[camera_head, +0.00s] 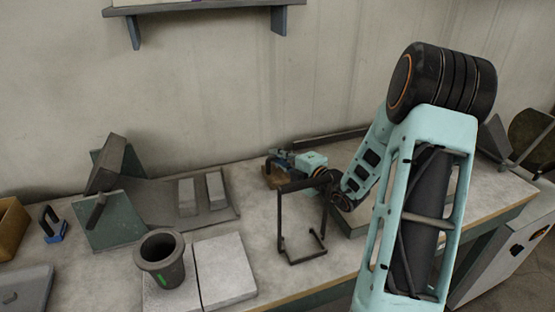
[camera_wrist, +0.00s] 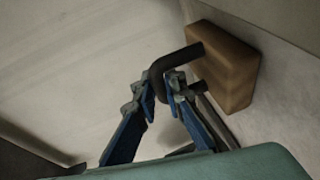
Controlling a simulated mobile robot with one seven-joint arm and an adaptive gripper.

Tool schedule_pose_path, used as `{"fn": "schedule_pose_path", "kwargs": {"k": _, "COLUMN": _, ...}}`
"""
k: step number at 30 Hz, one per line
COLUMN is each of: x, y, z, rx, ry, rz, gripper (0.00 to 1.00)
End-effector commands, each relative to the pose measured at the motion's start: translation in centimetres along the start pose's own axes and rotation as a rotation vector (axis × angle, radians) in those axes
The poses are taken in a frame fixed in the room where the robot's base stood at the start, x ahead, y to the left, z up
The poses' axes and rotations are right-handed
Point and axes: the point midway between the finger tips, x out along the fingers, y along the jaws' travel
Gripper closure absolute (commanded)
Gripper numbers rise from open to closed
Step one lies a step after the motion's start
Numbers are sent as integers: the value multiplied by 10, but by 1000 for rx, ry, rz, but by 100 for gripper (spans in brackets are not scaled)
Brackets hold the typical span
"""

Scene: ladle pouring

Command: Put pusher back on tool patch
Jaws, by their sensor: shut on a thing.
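The pusher is a brown block with a dark bent handle; its block (camera_wrist: 222,68) is at the upper right of the wrist view. My gripper (camera_wrist: 165,92) has its blue fingers closed around the dark handle (camera_wrist: 178,58). In the head view my gripper (camera_head: 283,160) is small, behind the black frame, with the brown block (camera_head: 273,177) low at its left, close to the table near the wall. I cannot tell whether the block touches the table. I cannot make out a tool patch with certainty; my arm covers part of the right side of the table.
A black wire stand (camera_head: 303,222) rises in front of my gripper. A dark crucible (camera_head: 162,258) stands on pale slabs (camera_head: 224,270) at front. Left are a grey tray (camera_head: 152,200) with two bars, green plates (camera_head: 115,222) and a blue handled tool (camera_head: 52,227).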

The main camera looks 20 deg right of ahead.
Motion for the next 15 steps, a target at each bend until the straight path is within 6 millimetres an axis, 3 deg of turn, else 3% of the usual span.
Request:
{"fn": "schedule_pose_path", "kwargs": {"k": 9, "x": 1, "y": -2, "z": 0, "rx": -1, "ry": 0, "rz": 2, "gripper": 100}}
{"fn": "schedule_pose_path", "kwargs": {"k": 10, "x": 1, "y": -2, "z": 0, "rx": -1, "ry": 0, "rz": 1, "gripper": 89}}
{"fn": "schedule_pose_path", "kwargs": {"k": 15, "x": 0, "y": -2, "z": 0, "rx": -1, "ry": 0, "rz": 1, "gripper": 73}}
